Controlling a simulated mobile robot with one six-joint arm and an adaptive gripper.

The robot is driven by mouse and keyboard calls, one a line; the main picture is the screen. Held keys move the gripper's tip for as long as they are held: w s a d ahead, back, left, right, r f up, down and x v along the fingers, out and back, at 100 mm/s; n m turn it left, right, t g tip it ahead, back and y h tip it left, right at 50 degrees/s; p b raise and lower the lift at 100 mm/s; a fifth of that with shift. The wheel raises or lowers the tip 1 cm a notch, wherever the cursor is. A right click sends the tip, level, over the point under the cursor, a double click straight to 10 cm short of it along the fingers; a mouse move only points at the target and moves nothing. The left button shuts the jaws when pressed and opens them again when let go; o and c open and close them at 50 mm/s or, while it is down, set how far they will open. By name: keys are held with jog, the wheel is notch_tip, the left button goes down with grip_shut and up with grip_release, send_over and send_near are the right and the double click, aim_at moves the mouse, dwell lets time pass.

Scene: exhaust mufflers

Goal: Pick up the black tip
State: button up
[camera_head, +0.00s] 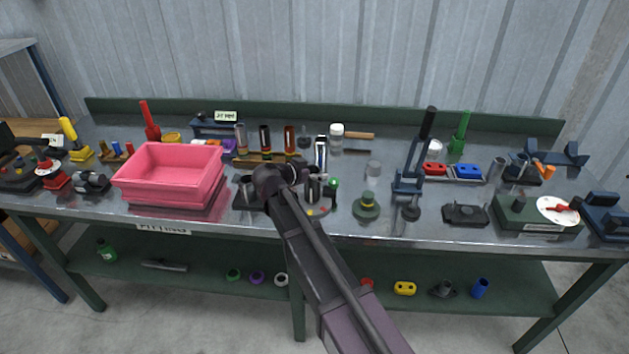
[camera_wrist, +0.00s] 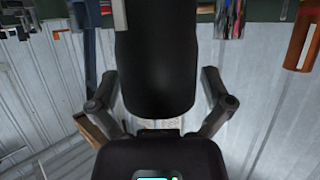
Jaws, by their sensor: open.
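In the wrist view a large black cylinder with a rounded end, which looks like the black tip (camera_wrist: 157,62), fills the middle of the picture. It lies between the two spread fingers of my gripper (camera_wrist: 159,76), with a gap visible on each side. My gripper is open, and I see no finger touching the cylinder. The cylinder's far end runs out of the top of the picture. In the head view my dark wrist (camera_head: 272,180) is over the middle of the bench and hides what is directly behind it. I cannot make out the black tip there.
A pink bin (camera_head: 170,174) stands left of my arm. Several banded tubes (camera_head: 265,141) stand behind it, with a chrome tube (camera_head: 321,153) to their right. A green round part (camera_head: 366,206) and a blue clamp with black handle (camera_head: 408,182) stand to the right. A lower shelf (camera_head: 200,262) holds small parts.

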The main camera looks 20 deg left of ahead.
dwell(0.3)
jog(key=c, duration=1.2)
jog(key=shift+o, duration=0.2)
jog(key=shift+r, duration=0.15)
notch_tip(320, 180, up, 10)
jog(key=p, duration=1)
